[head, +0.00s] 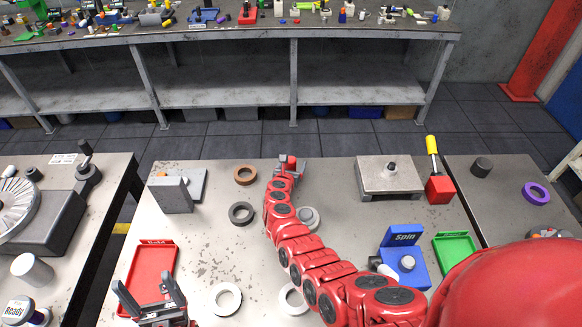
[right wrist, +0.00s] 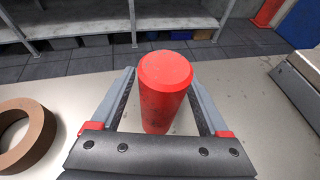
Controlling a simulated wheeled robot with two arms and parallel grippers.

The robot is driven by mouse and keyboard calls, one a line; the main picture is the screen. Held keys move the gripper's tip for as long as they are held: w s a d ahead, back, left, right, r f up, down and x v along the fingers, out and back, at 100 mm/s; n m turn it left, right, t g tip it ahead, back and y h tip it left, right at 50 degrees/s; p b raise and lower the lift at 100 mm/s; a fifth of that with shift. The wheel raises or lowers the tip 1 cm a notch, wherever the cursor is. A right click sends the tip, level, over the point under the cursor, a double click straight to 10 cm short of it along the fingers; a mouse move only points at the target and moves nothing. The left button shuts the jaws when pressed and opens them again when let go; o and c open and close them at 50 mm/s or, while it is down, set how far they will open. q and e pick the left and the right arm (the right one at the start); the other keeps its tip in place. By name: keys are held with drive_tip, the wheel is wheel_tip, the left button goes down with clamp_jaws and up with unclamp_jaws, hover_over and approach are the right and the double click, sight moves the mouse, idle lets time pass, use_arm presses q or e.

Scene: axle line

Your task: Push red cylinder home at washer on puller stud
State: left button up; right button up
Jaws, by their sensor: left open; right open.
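A red cylinder (right wrist: 165,92) stands upright between the spread fingers of my right gripper in the right wrist view, with a narrow gap at its left; contact at its right is unclear. Its lower end is partly hidden by the gripper body. In the head view the cylinder (head: 291,160) shows at the tip of my right arm, whose gripper (head: 287,168) is small and mostly hidden. No washer or puller stud can be made out at the cylinder. My left gripper (head: 150,292) is open and empty at the lower left, near a red tray (head: 152,268).
A brown ring (head: 245,175) lies left of my right gripper; it also shows in the wrist view (right wrist: 22,135). A dark ring (head: 242,213) and a white ring (head: 225,299) lie nearer. A metal plate block (head: 380,180) stands right, a grey bracket (head: 174,196) left.

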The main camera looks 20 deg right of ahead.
clamp_jaws()
idle(0.5)
